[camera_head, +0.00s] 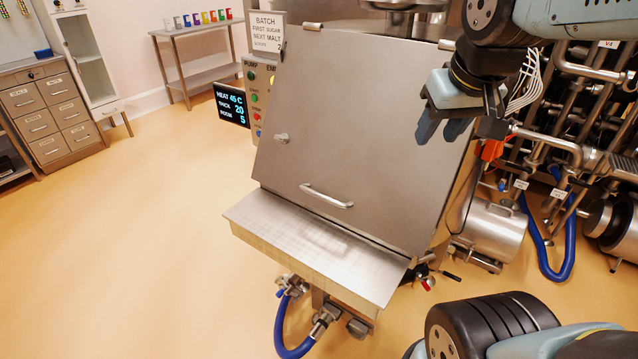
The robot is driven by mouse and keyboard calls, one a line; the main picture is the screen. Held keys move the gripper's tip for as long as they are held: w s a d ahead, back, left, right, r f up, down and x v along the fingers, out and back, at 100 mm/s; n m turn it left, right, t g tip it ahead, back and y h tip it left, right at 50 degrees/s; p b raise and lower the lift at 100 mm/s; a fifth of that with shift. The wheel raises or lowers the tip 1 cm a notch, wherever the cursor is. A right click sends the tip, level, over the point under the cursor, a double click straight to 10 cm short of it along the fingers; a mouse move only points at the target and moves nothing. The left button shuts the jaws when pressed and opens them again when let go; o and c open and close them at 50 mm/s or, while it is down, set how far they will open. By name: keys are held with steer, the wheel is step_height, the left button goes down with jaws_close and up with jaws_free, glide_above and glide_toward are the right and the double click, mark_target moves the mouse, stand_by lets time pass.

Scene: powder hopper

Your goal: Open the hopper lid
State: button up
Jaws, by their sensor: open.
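The hopper lid (345,125) is a large flat steel panel on the sloped front of the hopper, and it lies closed. A pale bar handle (327,197) sits near its lower edge. My gripper (442,112) is at the lid's upper right, well above and to the right of the handle. It is open and holds nothing that I can see. My gripper's gap to the lid is unclear.
A steel shelf (310,235) juts out below the lid. A button panel (256,95) and a dark display (232,105) stand at the left. Pipes (565,130) and a steel motor (492,228) crowd the right. Blue hoses (281,335) hang below. The floor at left is clear.

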steer(key=w+a+f+n+g, duration=0.1)
steer(key=w+a+n, duration=0.15)
steer(key=w, duration=0.35)
steer(key=n+g+h, duration=0.1)
steer(key=n+g, duration=0.2)
steer(key=n, duration=0.4)
glide_above(319, 194)
steer(key=s, duration=0.1)
step_height(319, 194, down, 14)
steer(key=f, duration=1)
steer(key=w+f, duration=0.1)
steer(key=f, duration=0.3)
steer(key=shift+f, duration=0.2)
jaws_close()
